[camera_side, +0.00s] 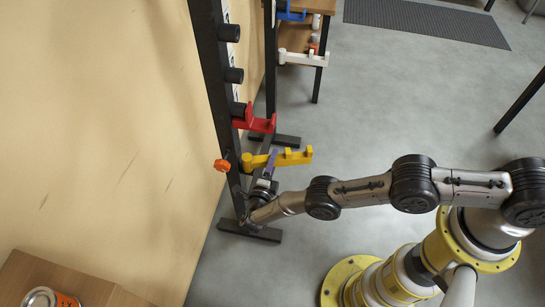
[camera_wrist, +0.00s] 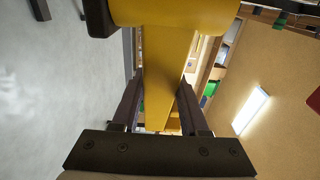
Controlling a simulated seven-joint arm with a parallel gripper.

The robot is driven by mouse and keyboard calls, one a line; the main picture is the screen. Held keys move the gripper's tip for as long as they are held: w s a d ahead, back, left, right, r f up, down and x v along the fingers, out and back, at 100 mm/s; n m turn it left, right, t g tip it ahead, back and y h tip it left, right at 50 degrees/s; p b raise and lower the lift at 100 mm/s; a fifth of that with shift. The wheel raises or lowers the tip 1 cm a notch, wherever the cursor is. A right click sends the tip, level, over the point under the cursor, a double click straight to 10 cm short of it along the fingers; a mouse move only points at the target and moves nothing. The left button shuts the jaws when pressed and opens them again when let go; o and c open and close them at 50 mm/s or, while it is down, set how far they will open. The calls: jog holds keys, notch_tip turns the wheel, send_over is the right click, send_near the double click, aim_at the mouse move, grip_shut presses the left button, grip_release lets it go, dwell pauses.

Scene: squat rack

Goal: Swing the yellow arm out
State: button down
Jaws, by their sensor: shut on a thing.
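The yellow arm (camera_side: 294,158) is mounted low on the black upright of the rack (camera_side: 211,60) and points to the right, with a raised block at its tip. An orange knob (camera_side: 222,166) sits on the upright beside its mount. My gripper (camera_side: 269,164) reaches it from below and is shut on the yellow arm, partway along its length. In the wrist view, the yellow arm (camera_wrist: 165,50) runs between the two dark fingers of my gripper (camera_wrist: 159,82). The exact contact is partly hidden in the side view.
A red arm (camera_side: 260,122) sticks out from the same upright just above. Blue (camera_side: 291,15) and white (camera_side: 301,59) arms are on the farther upright. The tan wall (camera_side: 120,130) is close on the left. Grey floor (camera_side: 410,90) to the right is open. A can (camera_side: 46,297) stands lower left.

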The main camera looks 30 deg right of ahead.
jog(key=shift+s+a+m+g+h, duration=0.1)
jog(key=shift+s+m+g+h, duration=0.15)
jog(key=shift+m+g+h, duration=0.2)
dwell(0.3)
jog(key=shift+c, duration=2.1)
grip_release()
jog(key=shift+a, duration=0.1)
jog(key=v, duration=0.7)
jog(key=shift+s+a+r, duration=0.1)
jog(key=shift+s, duration=0.05)
